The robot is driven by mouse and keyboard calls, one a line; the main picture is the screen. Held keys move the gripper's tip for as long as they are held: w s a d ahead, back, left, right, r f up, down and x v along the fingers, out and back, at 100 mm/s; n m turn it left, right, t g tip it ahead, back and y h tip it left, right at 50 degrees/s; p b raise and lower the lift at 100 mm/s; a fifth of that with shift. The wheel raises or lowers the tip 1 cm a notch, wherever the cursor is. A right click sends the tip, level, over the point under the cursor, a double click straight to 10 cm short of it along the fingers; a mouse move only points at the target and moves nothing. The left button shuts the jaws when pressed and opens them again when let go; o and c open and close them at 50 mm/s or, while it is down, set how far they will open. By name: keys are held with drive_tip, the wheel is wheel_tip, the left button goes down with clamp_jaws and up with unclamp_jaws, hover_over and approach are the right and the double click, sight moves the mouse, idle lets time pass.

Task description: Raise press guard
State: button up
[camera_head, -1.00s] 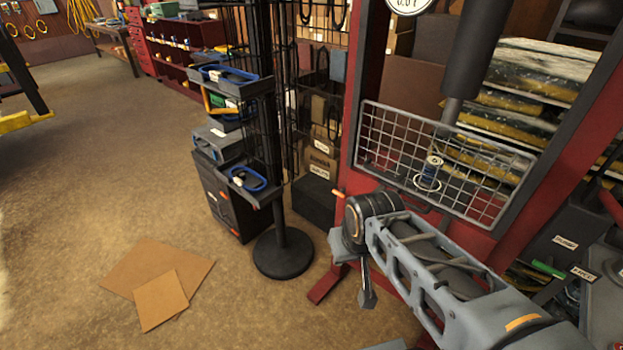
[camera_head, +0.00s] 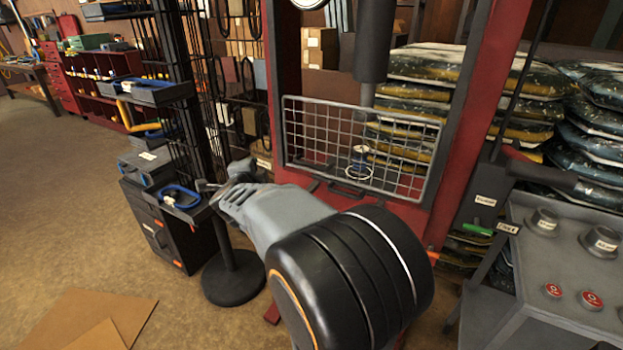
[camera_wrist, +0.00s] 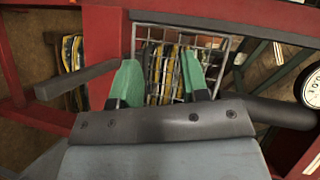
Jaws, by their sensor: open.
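The press guard (camera_head: 325,140) is a grey wire-mesh panel across the front of the red press frame (camera_head: 481,120). It hangs low, and a dark handle (camera_head: 347,190) shows at its lower edge. In the wrist view the guard (camera_wrist: 219,62) is ahead, beyond my gripper (camera_wrist: 161,84). My gripper's two green-tipped fingers are spread apart with nothing seen between them. In the head view my arm covers the area below the guard, and the fingers are not clear there.
A grey console (camera_head: 570,265) with red buttons is at right. Stacked bags (camera_head: 540,90) lie behind.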

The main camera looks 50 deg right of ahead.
sight(312, 167)
drive_tip(key=s+d+f+m+g+h+b, duration=0.2)
drive_tip(key=s+d+f+m+g+h, duration=0.25)
drive_tip(key=d+m+g, duration=0.3)
drive_tip(key=shift+m+t+y, duration=0.25)
drive_tip(key=shift+m, duration=0.2)
drive_tip(key=x, duration=1.3)
drive_tip(key=shift+s+d+r, duration=0.25)
drive_tip(key=shift+s, duration=0.15)
clamp_jaws()
